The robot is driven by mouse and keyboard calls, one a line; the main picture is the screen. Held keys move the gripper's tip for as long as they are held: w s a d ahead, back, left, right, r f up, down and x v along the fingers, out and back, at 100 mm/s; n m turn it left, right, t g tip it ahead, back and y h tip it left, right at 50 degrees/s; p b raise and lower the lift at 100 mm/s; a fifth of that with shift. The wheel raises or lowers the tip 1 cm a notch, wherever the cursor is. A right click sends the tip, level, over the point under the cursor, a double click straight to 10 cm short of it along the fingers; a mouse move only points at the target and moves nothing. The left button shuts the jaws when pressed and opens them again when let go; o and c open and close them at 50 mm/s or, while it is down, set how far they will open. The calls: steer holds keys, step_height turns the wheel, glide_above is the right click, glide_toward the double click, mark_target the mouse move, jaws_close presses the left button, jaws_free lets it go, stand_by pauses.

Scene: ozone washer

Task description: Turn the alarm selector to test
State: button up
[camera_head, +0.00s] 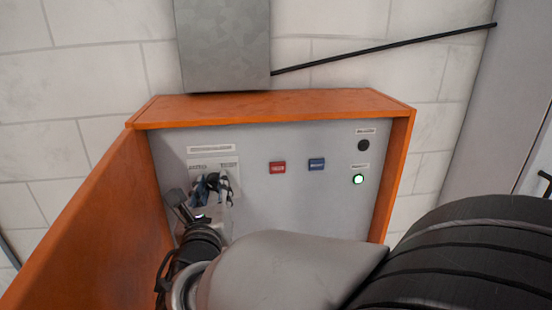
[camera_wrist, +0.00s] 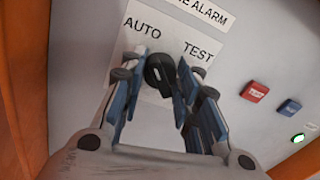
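The alarm selector (camera_wrist: 159,70) is a small black knob on a white label plate (camera_wrist: 176,30), with AUTO at upper left and TEST at right. My gripper (camera_wrist: 160,80) is at the panel with its blue-padded fingers on either side of the knob. The right finger looks very close to the knob or touching it; whether both pads press on it cannot be told. The knob's lower part is partly hidden, and its pointing direction is unclear. In the head view, my gripper (camera_head: 211,185) covers the knob below the AUTO and TEST words.
Right of the selector are a red button (camera_head: 278,168), a blue button (camera_head: 317,164), a lit green lamp (camera_head: 358,179) and a dark round fitting (camera_head: 363,145). An orange frame (camera_head: 270,106) juts out around the grey panel (camera_head: 290,205), with its left wall beside my gripper.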

steer(key=c, duration=0.5)
steer(key=shift+f+m+b, duration=0.1)
steer(key=shift+m+b, duration=0.3)
steer(key=shift+b, duration=0.4)
steer(key=m+b, duration=0.7)
steer(key=b, duration=0.5)
steer(key=shift+f+g, duration=0.1)
steer(key=shift+g, duration=0.2)
steer(key=m+b, duration=0.5)
steer(key=b, duration=0.2)
steer(key=m+b, duration=0.4)
steer(key=b, duration=0.1)
steer(key=shift+d+r+y, duration=0.1)
steer(key=shift+r+y, duration=0.2)
steer(key=shift+y, duration=0.1)
steer(key=shift+o, duration=0.2)
steer(key=shift+r+m, duration=0.1)
steer(key=shift+m, duration=0.2)
